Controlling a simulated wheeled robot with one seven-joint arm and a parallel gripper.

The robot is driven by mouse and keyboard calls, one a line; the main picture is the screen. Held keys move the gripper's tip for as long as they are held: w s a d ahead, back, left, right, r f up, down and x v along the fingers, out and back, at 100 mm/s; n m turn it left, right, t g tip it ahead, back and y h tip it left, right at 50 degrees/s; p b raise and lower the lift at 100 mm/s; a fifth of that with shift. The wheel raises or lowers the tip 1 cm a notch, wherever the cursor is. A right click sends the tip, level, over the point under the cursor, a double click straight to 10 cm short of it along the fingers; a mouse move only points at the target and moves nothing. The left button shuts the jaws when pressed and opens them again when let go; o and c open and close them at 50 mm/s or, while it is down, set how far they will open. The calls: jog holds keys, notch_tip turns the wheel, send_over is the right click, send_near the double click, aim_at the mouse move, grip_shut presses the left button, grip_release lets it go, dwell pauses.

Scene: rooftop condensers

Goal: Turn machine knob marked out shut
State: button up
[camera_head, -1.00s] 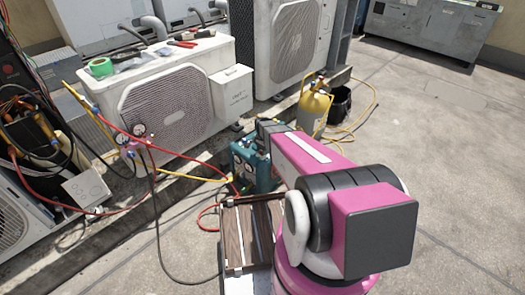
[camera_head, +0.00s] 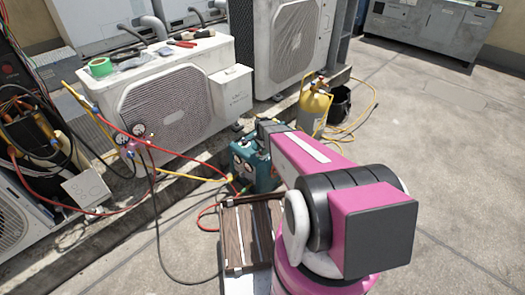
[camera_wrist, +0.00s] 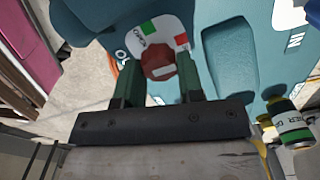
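The teal machine (camera_head: 251,163) stands on the ground beside the wooden slatted top, partly hidden behind my pink arm. In the wrist view its teal casing (camera_wrist: 228,52) fills much of the picture. A dark red, many-sided knob (camera_wrist: 158,60) with a pale bar sits on a white label (camera_wrist: 134,44) with a green patch at upper left and a red patch at right. My gripper (camera_wrist: 161,72) has one dark green finger on each side of the knob, and both appear to touch it. The head view hides the fingers and knob.
A yellow cylinder (camera_head: 314,108) stands behind my arm, with a yellow hose on the ground. Red and yellow hoses run from the gauges (camera_head: 138,132) towards the machine. Condenser units (camera_head: 175,95) line the back. The concrete at right is open.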

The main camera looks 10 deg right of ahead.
jog(key=o, duration=0.4)
jog(key=shift+r, duration=0.15)
notch_tip(320, 180, up, 11)
jog(key=shift+f, duration=0.2)
dwell(0.4)
